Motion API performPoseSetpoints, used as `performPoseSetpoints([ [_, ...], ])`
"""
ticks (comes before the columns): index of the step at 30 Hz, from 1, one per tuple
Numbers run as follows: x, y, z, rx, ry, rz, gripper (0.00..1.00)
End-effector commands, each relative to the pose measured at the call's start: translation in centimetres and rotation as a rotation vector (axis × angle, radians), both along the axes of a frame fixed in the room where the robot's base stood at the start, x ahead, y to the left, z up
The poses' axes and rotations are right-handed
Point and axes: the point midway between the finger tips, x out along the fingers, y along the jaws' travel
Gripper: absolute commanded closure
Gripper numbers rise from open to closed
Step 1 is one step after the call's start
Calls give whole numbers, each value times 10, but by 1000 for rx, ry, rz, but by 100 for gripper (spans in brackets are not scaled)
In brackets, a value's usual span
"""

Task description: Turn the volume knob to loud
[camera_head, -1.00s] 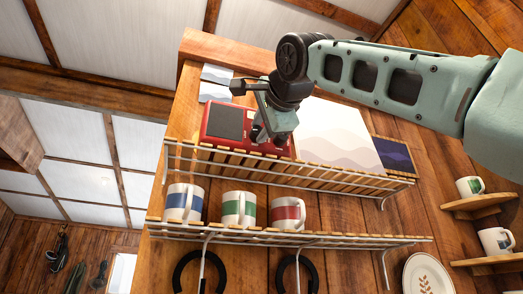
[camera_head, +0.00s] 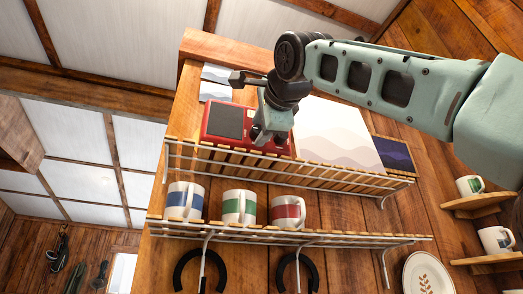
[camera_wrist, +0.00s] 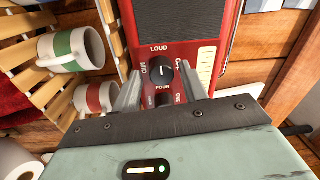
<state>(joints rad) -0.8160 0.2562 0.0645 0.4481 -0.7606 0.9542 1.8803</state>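A red radio (camera_head: 246,118) with a dark grille stands on the upper shelf. In the wrist view its red face (camera_wrist: 203,60) shows a black volume knob (camera_wrist: 160,70) with a white mark. LOUD is printed above the knob and MID to its left; the word on its right is hard to read. A second dark knob (camera_wrist: 165,100) sits below, partly hidden, near the word FOUR. My gripper (camera_head: 262,138) is at the radio's right part. In the wrist view its fingers (camera_wrist: 161,80) are apart, one on each side of the volume knob; contact cannot be told.
The slatted upper shelf (camera_head: 340,178) runs under the radio. Pale wavy pictures (camera_head: 335,135) and a dark blue panel (camera_head: 393,155) stand beside it. Blue (camera_head: 185,202), green (camera_head: 238,208) and red (camera_head: 287,211) banded mugs stand on the lower shelf.

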Motion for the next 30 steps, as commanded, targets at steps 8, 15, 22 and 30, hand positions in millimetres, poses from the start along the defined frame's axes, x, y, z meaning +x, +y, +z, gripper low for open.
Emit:
performPoseSetpoints([
  [8,-1,-1,1,1,-3,0,51],
  [15,-22,-6,-2,3,-6,3,51],
  [22,-72,-20,-6,4,-6,7,51],
  [30,-131,-36,-8,3,-4,8,51],
])
